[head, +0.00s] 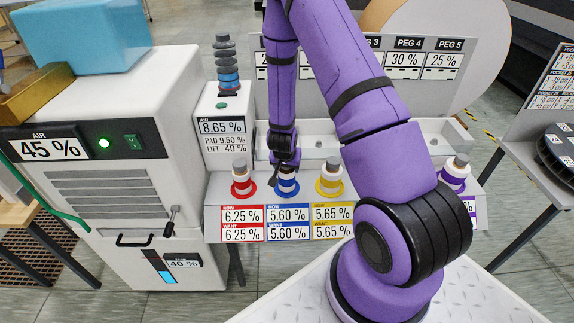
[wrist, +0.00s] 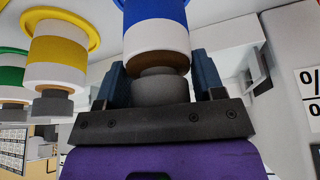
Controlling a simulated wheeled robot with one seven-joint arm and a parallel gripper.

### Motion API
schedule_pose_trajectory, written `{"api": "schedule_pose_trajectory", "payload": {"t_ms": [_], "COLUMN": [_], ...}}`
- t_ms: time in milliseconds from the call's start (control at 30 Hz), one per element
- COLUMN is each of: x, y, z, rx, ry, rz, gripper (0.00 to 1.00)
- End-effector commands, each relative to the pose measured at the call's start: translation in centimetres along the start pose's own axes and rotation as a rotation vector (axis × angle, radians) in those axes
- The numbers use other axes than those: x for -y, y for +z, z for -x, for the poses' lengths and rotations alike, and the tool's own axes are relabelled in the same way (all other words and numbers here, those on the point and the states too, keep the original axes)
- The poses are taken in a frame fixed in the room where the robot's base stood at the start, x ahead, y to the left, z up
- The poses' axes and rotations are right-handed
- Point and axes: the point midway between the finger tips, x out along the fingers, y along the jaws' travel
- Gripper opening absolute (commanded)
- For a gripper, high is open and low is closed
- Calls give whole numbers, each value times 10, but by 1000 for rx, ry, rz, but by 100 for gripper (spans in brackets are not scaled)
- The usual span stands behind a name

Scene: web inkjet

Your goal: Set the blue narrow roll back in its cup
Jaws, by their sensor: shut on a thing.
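The blue narrow roll (head: 287,180) has a white body, a blue band and a grey knob. It stands upright at the blue ring of its cup (head: 289,194) on the sloped panel, between the red and yellow rolls. My gripper (head: 284,160) is above it. In the wrist view, which is upside down, my gripper (wrist: 160,86) is shut on the grey knob of the blue roll (wrist: 156,38), one finger on each side. The roll's far end is cut off by the frame, so I cannot tell whether it is fully seated.
A red roll (head: 241,180) stands left of it and a yellow roll (head: 330,182) right. A purple-ringed roll (head: 456,172) is further right, past my arm. A white cabinet (head: 150,130) stands left. A peg board (head: 409,62) rises behind.

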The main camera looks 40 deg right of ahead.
Motion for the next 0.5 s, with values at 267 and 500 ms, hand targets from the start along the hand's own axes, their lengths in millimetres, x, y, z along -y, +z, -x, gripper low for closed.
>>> {"api": "schedule_pose_trajectory", "payload": {"t_ms": [267,500], "x": [0,0], "y": [1,1], "z": [-2,-4], "rx": [0,-1], "ry": [0,0], "rz": [0,0], "gripper": [28,81]}}
